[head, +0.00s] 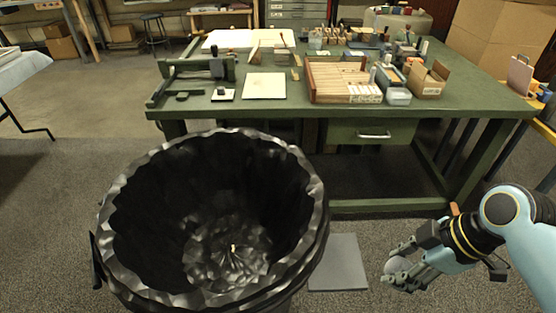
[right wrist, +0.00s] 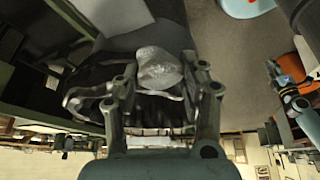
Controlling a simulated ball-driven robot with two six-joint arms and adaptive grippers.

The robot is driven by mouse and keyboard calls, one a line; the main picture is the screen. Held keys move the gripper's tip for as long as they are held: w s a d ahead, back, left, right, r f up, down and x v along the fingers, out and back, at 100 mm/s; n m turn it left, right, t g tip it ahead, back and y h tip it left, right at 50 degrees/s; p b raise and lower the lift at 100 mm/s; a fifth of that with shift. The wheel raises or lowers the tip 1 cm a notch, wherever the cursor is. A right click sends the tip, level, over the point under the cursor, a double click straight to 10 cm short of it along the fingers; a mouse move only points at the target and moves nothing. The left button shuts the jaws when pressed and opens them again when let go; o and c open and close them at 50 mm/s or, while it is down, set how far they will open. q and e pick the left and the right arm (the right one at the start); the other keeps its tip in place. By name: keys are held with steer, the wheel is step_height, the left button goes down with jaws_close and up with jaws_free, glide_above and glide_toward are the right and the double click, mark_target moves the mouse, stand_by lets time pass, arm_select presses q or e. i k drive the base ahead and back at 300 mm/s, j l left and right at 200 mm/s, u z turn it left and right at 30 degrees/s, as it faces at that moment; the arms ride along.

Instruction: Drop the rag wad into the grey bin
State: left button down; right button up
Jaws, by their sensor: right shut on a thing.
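The bin (head: 310,230) stands open at the front left of the head view, lined with a shiny black crumpled bag. A small pale speck shows at its bottom. My right gripper (head: 392,273) is to the right of the bin, apart from it, and shut on a pale grey rag wad (head: 400,264). In the right wrist view the wad (right wrist: 157,70) sits between the fingers of the gripper (right wrist: 155,85). My left gripper is not in view.
A green workbench (head: 460,108) with trays, boxes and tools stands behind the bin. A flat grey slab (head: 340,262) lies on the floor between the bin and my right gripper. Cardboard boxes (head: 505,40) are stacked at the back right. Open floor lies at the left.

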mark_target(210, 277)
steer(key=k+j+u, duration=0.1)
steer(key=j, duration=1)
steer(key=i+j, duration=0.55)
